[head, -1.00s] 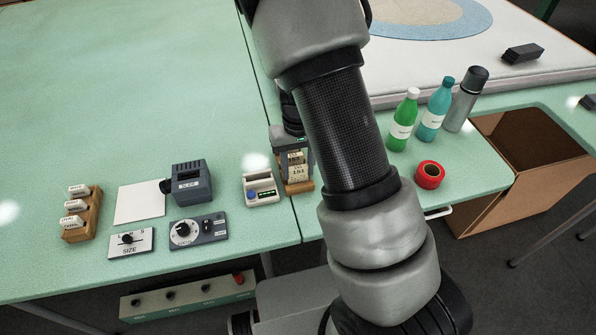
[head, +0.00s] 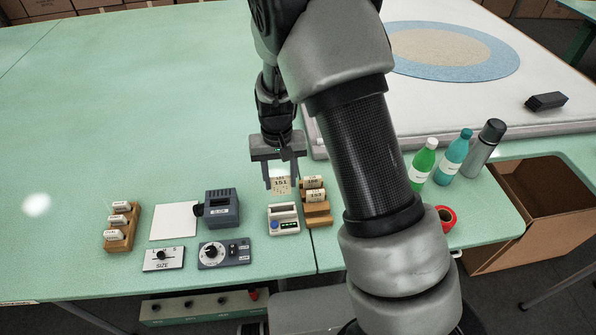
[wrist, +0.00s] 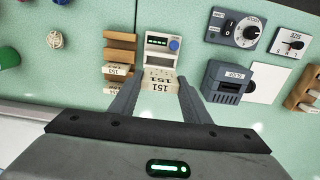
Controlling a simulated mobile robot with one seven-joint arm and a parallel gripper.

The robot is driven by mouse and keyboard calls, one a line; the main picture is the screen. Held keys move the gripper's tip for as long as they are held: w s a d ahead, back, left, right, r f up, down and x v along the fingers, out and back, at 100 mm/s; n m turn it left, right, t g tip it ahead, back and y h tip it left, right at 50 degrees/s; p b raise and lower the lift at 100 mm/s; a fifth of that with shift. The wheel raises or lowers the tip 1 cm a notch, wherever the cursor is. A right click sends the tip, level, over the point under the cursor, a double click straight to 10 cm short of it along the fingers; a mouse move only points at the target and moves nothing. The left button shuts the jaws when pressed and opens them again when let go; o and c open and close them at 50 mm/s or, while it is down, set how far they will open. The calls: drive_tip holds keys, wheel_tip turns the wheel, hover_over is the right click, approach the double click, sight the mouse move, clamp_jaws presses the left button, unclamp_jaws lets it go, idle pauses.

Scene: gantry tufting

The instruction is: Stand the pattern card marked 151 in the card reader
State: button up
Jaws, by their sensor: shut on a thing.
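My gripper (head: 281,177) is shut on a cream card marked 151 (head: 281,186), held upright above the table. In the wrist view the held card (wrist: 158,84) sits between the fingertips, its number readable. A blue-grey box with a dark slot (head: 222,208) stands to the left, and a white unit with a display and blue button (head: 284,219) is below the held card. I cannot tell which is the card reader.
A dial panel (head: 224,253), SIZE panel (head: 164,258), white sheet (head: 174,221) and another wooden rack with white labelled pieces (head: 120,241) lie left. The table behind the devices is clear.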

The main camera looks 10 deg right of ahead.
drive_tip(key=shift+f+b, duration=3.45)
drive_tip(key=shift+f, duration=1.45)
drive_tip(key=o, duration=1.1)
wheel_tip(320, 180, up, 18)
drive_tip(key=shift+f+p, duration=0.25)
drive_tip(key=shift+p, duration=0.15)
